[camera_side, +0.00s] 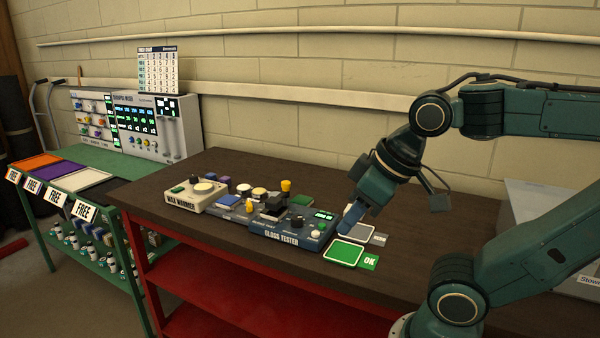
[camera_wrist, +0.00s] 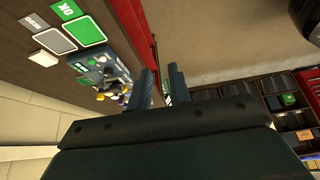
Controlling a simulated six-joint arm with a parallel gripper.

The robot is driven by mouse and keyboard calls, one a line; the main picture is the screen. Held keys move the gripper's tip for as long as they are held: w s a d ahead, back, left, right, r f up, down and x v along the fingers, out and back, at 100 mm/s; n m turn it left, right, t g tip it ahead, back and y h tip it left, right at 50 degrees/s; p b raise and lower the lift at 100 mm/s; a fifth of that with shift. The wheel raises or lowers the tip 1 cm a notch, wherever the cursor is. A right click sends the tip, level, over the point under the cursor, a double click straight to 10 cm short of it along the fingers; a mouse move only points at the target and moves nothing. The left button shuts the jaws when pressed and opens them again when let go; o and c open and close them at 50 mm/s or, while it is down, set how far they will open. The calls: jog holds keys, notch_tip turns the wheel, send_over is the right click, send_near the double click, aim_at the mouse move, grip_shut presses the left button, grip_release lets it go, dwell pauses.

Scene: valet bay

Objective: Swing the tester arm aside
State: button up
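The blue-grey gloss tester (camera_side: 290,233) sits on the dark bench top, with a small lit display and round knobs. A black part (camera_side: 272,206) stands up at its rear left and looks like the tester arm; its exact pose is too small to tell. My gripper (camera_side: 350,218) is just right of the tester, above the bench near the green OK pad (camera_side: 345,253), apart from the black part. In the wrist view my gripper (camera_wrist: 164,85) shows two fingers with an empty gap between them. The tester (camera_wrist: 112,80) shows there left of the fingers, partly hidden by them.
The wax warmer (camera_side: 195,196) stands left of the tester, with several jars and pads between and behind. A grey-topped pad (camera_side: 378,238) lies near my gripper. The bench front edge (camera_side: 210,255) is close. Bare bench top (camera_side: 440,215) lies to the right.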

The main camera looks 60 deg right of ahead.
jog(key=o, duration=0.3)
jog(key=shift+w+r, duration=0.15)
jog(key=shift+o, duration=1.2)
jog(key=shift+w+d+r, duration=0.1)
jog(key=shift+w+r, duration=0.1)
jog(key=shift+w, duration=0.05)
jog(key=w+d+r+m+g, duration=0.1)
jog(key=w+d+r+m, duration=0.1)
jog(key=w+d+r, duration=0.35)
jog(key=m+g, duration=0.5)
jog(key=m, duration=0.2)
send_over(286, 182)
notch_tip(286, 182, down, 4)
jog(key=shift+f, duration=0.25)
jog(key=shift+f, duration=0.15)
jog(key=shift+f, duration=6.75)
